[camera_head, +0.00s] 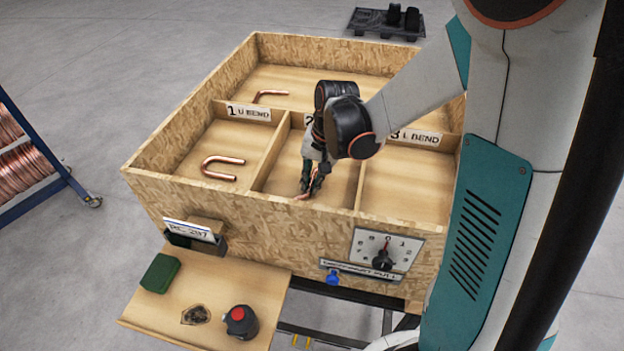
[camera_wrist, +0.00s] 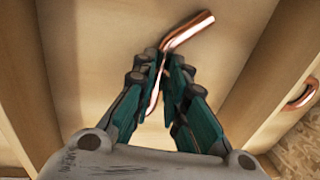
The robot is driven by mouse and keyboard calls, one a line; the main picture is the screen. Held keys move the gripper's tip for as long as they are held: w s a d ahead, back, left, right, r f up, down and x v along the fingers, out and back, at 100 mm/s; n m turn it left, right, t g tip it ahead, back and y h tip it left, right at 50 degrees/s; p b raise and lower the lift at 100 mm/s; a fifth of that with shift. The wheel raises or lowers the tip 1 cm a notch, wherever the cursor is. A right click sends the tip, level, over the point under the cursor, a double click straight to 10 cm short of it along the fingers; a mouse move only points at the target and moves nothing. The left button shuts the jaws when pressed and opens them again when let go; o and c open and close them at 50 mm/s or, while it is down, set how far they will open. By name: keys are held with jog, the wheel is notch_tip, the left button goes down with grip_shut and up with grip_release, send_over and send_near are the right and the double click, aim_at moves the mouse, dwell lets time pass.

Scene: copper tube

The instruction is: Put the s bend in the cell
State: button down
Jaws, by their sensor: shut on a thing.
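A copper tube piece (camera_head: 301,197), the s bend by its visible bends, is at my gripper (camera_head: 313,183) inside the middle front cell (camera_head: 280,178) of the wooden box. In the wrist view, my gripper (camera_wrist: 166,58) is shut on the s bend (camera_wrist: 190,31). One end sticks out beyond the fingertips to the upper right, and another stretch runs down between the fingers. My fingers hide its middle. The cell's label is mostly hidden by my arm. I cannot tell whether the tube touches the cell floor.
A U-shaped copper tube (camera_head: 222,168) lies in the left cell, labelled "1 U BEND" (camera_head: 248,112). Another bent tube (camera_head: 268,96) lies in the back compartment. The right front cell (camera_head: 405,185) looks empty. Wooden dividers (camera_head: 272,155) flank the middle cell. A dial panel (camera_head: 384,252) is on the front wall.

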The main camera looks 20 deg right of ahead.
aim_at(320, 190)
jog(key=shift+s, duration=0.1)
jog(key=shift+f, duration=0.2)
jog(key=c, duration=1.6)
grip_release()
jog(key=shift+r, duration=0.1)
notch_tip(320, 190, up, 10)
jog(key=s+d+r+p, duration=0.1)
jog(key=d+p, duration=0.1)
jog(key=s+a+r+n+t+h, duration=0.1)
jog(key=s+r+n+t, duration=0.2)
jog(key=s, duration=0.4)
jog(key=s+a+r+n+t, duration=0.1)
jog(key=s+r+n+t, duration=0.2)
jog(key=s, duration=0.5)
jog(key=shift+s+a+r+n+h, duration=0.2)
jog(key=shift+a+r+n+h, duration=0.05)
jog(key=shift+r+n+h, duration=0.15)
